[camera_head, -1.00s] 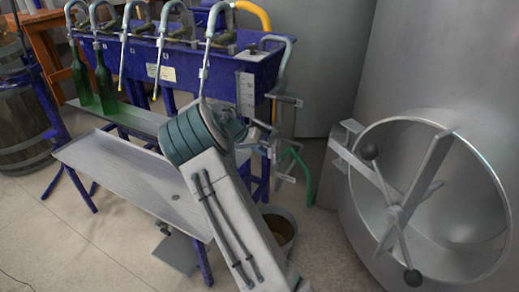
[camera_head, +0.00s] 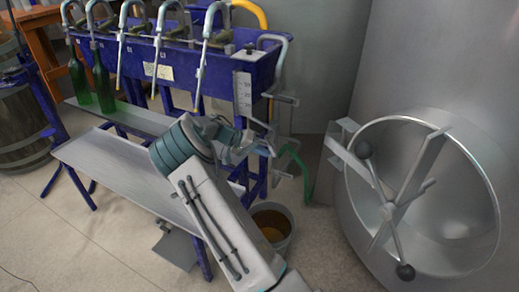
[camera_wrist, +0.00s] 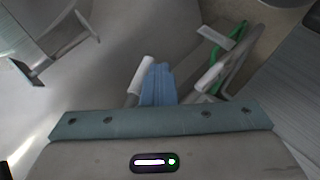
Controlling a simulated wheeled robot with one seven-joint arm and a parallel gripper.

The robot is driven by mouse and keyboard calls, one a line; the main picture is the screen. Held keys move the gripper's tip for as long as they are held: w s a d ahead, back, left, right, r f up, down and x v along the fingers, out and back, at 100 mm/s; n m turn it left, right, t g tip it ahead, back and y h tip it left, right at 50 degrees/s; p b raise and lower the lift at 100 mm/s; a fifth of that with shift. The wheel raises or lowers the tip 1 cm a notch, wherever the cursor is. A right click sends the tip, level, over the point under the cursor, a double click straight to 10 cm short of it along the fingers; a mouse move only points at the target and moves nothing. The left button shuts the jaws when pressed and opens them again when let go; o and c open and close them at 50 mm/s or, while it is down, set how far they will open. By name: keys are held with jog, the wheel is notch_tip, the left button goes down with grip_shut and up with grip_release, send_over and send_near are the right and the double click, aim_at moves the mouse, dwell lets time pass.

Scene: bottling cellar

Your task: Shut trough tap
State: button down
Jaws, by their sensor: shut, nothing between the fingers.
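The blue trough (camera_head: 190,62) stands on a blue frame at the back. At its right end a grey pipe (camera_head: 283,62) bends down to grey bar-like fittings (camera_head: 284,99), and a green hose (camera_head: 305,172) hangs below. I cannot tell which fitting is the tap's handle. My gripper (camera_head: 266,149) is shut and empty, low beside these fittings; contact cannot be told. In the wrist view the shut blue fingers (camera_wrist: 158,82) lie between two pale bars, one left (camera_wrist: 140,75) and one right (camera_wrist: 214,76). The green hose (camera_wrist: 236,42) runs behind the right bar.
A bucket (camera_head: 285,238) with brown contents stands on the floor below my gripper. A large steel tank (camera_head: 445,60) with a round open hatch and spoked handle (camera_head: 388,211) fills the right. Two green bottles (camera_head: 103,85) stand on the shelf at left. A grey bench (camera_head: 125,172) lies left of my arm.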

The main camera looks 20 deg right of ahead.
aim_at(272, 152)
jog(key=shift+s+d+r+n+g+h, duration=0.3)
jog(key=shift+s+d+n+g+h, duration=0.1)
jog(key=shift+s+d+g+h, duration=0.35)
jog(key=shift+s+d+r+n+g+h, duration=0.25)
jog(key=shift+s+d+n+g+h, duration=0.25)
jog(key=shift+s+h, duration=0.3)
dwell(0.9)
jog(key=v, duration=0.7)
jog(key=p+v, duration=0.1)
jog(key=v, duration=0.6)
jog(key=shift+w+f, duration=0.1)
jog(key=shift+f, duration=0.1)
